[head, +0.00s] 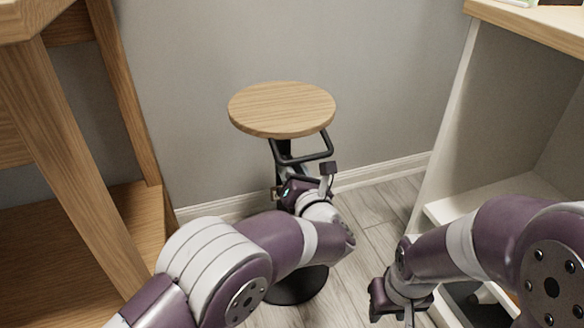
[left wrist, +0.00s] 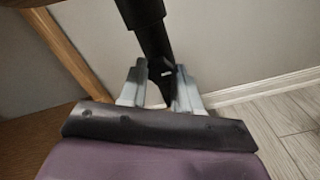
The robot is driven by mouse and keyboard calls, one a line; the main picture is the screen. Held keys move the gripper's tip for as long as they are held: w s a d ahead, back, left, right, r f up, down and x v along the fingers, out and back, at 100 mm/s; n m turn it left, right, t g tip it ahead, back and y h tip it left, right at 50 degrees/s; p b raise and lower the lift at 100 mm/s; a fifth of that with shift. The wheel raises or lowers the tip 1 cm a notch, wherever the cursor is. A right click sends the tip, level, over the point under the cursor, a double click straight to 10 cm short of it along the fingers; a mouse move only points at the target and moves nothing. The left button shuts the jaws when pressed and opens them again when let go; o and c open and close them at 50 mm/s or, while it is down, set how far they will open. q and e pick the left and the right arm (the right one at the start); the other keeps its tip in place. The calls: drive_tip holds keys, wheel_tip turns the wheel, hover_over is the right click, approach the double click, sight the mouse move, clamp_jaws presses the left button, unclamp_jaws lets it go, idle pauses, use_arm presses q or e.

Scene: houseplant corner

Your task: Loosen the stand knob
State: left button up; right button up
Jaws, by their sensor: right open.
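The stand has a round wooden top (head: 282,108), a black handle loop under it and a black post on a round black base (head: 297,288). My left gripper (head: 282,178) is at the post below the top, largely hidden by my own wrist. In the left wrist view its two grey fingers (left wrist: 160,82) stand on either side of a dark part in front of the post (left wrist: 156,38). I cannot make out the knob apart from the post, or whether the fingers press on it. My right gripper (head: 400,310) is open and empty, low at the right.
A wooden shelf unit (head: 75,170) stands close on the left. A white-sided cabinet with a wooden top (head: 540,28) and open shelves stands on the right. The grey wall (head: 390,80) is behind the stand. Bare floor (head: 375,215) lies between stand and cabinet.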

use_arm(q)
drive_tip(key=o, duration=0.4)
drive_tip(key=shift+c, duration=0.2)
drive_tip(key=v, duration=1.2)
drive_tip(key=shift+s, duration=0.4)
drive_tip(key=shift+d, duration=0.15)
